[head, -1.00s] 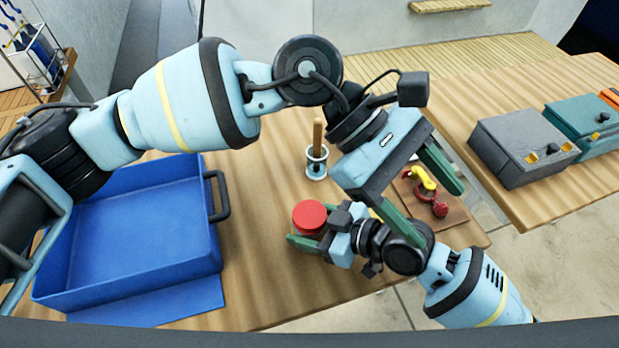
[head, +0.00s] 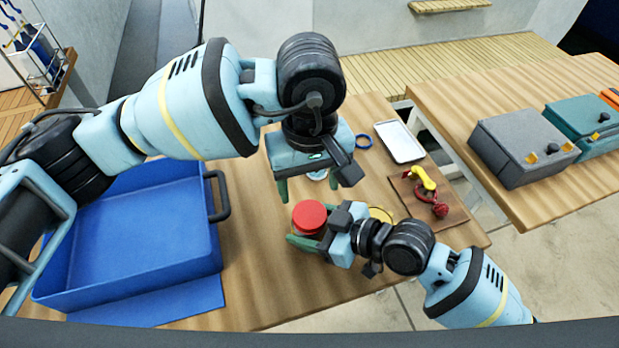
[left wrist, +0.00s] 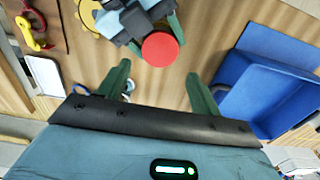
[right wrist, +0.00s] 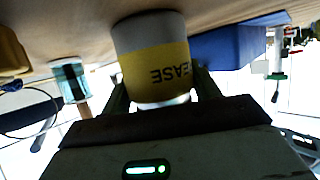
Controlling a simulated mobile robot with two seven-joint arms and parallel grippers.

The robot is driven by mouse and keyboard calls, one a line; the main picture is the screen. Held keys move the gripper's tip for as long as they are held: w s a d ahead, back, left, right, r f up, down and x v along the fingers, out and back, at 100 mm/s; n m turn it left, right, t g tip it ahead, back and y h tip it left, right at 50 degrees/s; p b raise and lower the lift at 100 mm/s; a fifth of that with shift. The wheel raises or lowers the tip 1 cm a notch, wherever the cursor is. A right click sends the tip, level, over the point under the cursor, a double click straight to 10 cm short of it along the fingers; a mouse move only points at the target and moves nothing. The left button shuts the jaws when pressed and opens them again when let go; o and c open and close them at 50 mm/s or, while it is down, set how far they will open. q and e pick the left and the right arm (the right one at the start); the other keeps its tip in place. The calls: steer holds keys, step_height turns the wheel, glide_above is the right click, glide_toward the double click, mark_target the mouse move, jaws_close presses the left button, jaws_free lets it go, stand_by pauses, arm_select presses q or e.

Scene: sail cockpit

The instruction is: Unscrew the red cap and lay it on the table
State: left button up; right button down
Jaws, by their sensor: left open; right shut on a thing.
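The red cap (head: 309,216) sits on top of a jar. The jar (right wrist: 155,60) is white with a yellow band and dark lettering in the right wrist view. My right gripper (head: 308,233) is shut on the jar's sides, below the cap. My left gripper (head: 308,190) is open and empty, fingers pointing down, above and a little behind the cap. In the left wrist view the red cap (left wrist: 160,49) lies beyond the open fingertips, not between them. The jar's body is mostly hidden in the head view.
A blue bin (head: 130,235) stands at the left. A board (head: 450,215) with a yellow and red item, a metal tray (head: 400,141), a blue ring (head: 363,142) and a yellow ring (head: 381,214) lie at the right. A small cup (right wrist: 68,78) is mostly hidden behind my left gripper in the head view.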

mark_target(309, 214)
arm_select(q)
steer(key=shift+f, duration=3.95)
steer(key=shift+c, duration=0.3)
steer(key=c, duration=0.8)
steer(key=shift+o, duration=0.2)
steer(key=n, duration=0.3)
steer(key=shift+n, duration=0.3)
steer(key=n, duration=0.4)
steer(key=shift+n, duration=0.4)
steer(key=n, duration=0.4)
steer(key=shift+n, duration=0.3)
steer(key=n, duration=0.4)
steer(key=shift+r, duration=0.1)
